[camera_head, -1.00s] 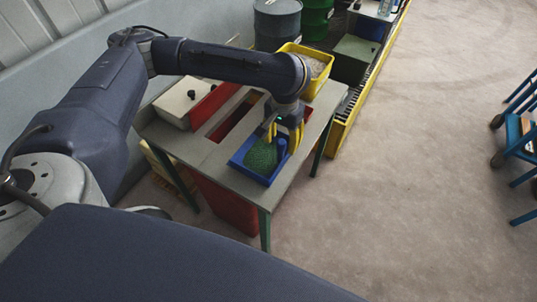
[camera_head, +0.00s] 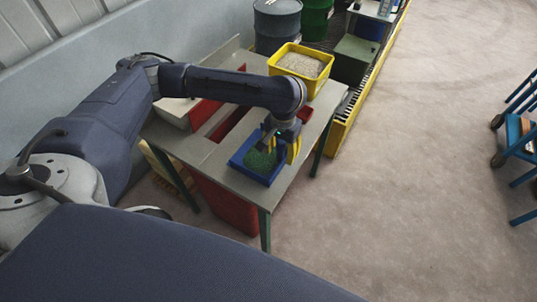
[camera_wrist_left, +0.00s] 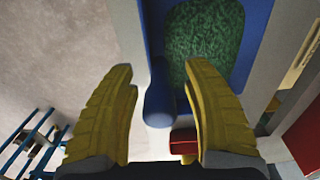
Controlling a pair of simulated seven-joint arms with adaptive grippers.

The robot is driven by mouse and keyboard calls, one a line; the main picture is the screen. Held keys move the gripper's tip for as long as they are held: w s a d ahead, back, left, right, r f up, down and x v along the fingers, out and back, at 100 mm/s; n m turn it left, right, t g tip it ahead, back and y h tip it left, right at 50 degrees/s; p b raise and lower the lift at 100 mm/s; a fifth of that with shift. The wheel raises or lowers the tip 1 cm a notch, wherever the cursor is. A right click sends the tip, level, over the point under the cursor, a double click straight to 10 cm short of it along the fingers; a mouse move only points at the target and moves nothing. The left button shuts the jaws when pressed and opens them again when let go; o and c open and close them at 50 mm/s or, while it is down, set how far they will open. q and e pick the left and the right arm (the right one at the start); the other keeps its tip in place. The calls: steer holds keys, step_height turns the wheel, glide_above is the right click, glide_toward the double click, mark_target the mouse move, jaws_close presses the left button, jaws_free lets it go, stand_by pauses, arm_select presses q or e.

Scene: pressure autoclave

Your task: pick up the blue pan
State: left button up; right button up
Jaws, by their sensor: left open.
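The blue pan (camera_head: 259,177) sits on the grey worktable's near right part, with green granules (camera_head: 262,160) in it. In the left wrist view the pan (camera_wrist_left: 258,40) fills the upper middle, and a rounded blue grip (camera_wrist_left: 159,97) shows between the fingers. My left gripper (camera_head: 281,147) is over the pan's far right side, its yellow fingers pointing down. In the wrist view the open fingers (camera_wrist_left: 163,75) stand on both sides of the blue grip with visible gaps. I cannot tell how deep the fingertips reach. My right gripper is out of view.
The grey table (camera_head: 215,162) has a slot and red bin (camera_head: 228,207) below. A yellow tub (camera_head: 302,63) of pale granules and a small red object (camera_head: 305,114) are behind the gripper. Drums (camera_head: 277,22) stand further back. Open floor (camera_head: 400,190) lies right.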

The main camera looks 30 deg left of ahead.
arm_select(q)
jaws_close()
stand_by(0.3)
stand_by(0.4)
